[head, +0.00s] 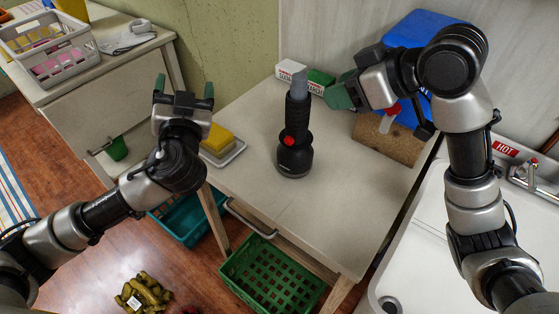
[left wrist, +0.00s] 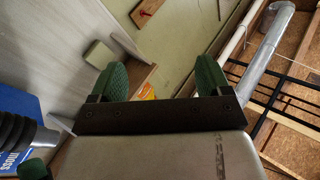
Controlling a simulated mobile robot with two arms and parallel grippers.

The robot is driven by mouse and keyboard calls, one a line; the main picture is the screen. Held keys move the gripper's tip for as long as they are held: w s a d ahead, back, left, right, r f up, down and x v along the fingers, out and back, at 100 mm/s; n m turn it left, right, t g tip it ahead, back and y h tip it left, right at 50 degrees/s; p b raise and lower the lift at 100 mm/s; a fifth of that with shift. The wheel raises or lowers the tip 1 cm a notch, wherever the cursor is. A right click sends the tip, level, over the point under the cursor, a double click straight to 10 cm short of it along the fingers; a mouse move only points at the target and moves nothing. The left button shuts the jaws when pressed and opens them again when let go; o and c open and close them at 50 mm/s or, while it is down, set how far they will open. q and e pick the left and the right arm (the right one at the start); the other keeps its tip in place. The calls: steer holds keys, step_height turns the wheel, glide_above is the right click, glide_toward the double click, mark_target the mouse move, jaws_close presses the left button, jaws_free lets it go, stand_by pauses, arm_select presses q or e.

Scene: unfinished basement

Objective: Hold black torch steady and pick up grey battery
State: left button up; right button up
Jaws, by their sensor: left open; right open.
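The black torch (head: 295,155) stands upright on the table, with a red button on its side. The grey battery (head: 300,84) sticks up out of its top end. Both also show at the left edge of the left wrist view, the torch (left wrist: 15,132) and the battery (left wrist: 46,139). My left gripper (head: 184,88) is open and empty, left of the torch and apart from it; its green fingers show in the left wrist view (left wrist: 158,82). My right gripper (head: 340,96) is open, just right of the battery; one green finger shows clearly, the other is mostly hidden.
The table (head: 330,210) is clear in front of the torch. A yellow sponge (head: 217,138) sits on a small tray to its left. Small boxes (head: 291,71) stand behind it. A cork board (head: 385,142), a red-capped bottle (head: 388,118) and a blue object (head: 415,30) are at the right.

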arm_select(q)
steer(key=s+d+f+g+h, duration=0.1)
steer(key=s+d+f+h, duration=0.15)
steer(key=d, duration=0.25)
steer(key=s+d+f+h, duration=0.1)
steer(key=d+f+h, duration=0.15)
steer(key=d, duration=0.35)
steer(key=m+g+h, duration=0.1)
steer(key=h, duration=0.2)
glide_toward(293, 133)
steer(key=x, duration=1.2)
steer(key=shift+w+d, duration=0.15)
steer(key=shift+w, duration=0.05)
steer(key=shift+c, duration=0.3)
